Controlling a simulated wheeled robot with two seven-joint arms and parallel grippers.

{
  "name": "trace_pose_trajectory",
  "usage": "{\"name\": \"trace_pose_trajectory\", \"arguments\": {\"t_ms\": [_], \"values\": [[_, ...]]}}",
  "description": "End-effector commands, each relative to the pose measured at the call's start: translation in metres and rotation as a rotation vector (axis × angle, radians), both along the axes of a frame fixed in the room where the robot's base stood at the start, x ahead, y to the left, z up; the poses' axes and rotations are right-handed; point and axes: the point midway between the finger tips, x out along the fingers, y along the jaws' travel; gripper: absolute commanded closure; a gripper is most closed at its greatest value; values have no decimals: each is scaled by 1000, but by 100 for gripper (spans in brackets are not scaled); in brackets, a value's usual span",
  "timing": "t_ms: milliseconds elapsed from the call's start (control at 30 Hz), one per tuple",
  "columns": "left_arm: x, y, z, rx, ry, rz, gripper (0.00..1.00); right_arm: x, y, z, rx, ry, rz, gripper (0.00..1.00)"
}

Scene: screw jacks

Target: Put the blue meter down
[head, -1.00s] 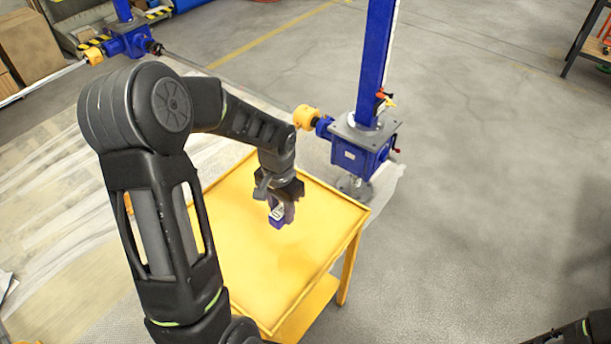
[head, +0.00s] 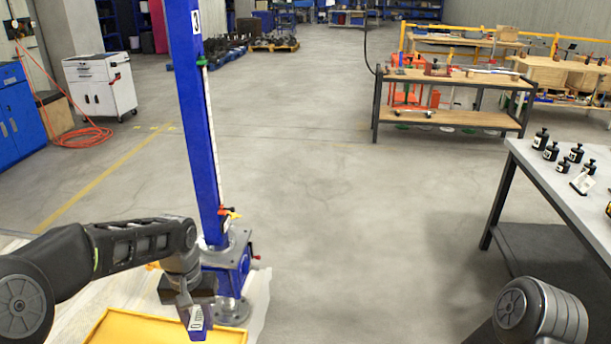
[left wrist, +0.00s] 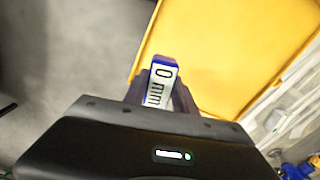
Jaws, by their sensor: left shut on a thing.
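The blue meter (head: 196,320) has a white face reading "0 mm". My left gripper (head: 190,306) is shut on it and holds it over the right part of the yellow table (head: 120,322). In the left wrist view the meter (left wrist: 160,82) sits between the fingers, with the yellow table top (left wrist: 220,45) beyond it near its edge. I cannot tell how high the meter is above the table. My right gripper is not in view; only part of my right arm shows at the lower right.
A blue screw jack (head: 228,262) with a tall column stands just behind the table. A grey workbench (head: 560,190) with several black weights (head: 550,152) stands at the right. A wooden-topped bench (head: 455,80) is farther back. The middle floor is clear.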

Motion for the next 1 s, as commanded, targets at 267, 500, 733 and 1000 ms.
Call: {"name": "trace_pose_trajectory", "arguments": {"t_ms": [267,500,733,1000], "values": [[18,-58,14,0,1,-118,100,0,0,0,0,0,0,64],[18,-62,15,0,1,-129,100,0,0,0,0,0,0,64],[16,-62,6,1,4,-129,100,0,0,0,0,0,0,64],[-3,-62,-83,5,11,-130,100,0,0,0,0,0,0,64]]}}
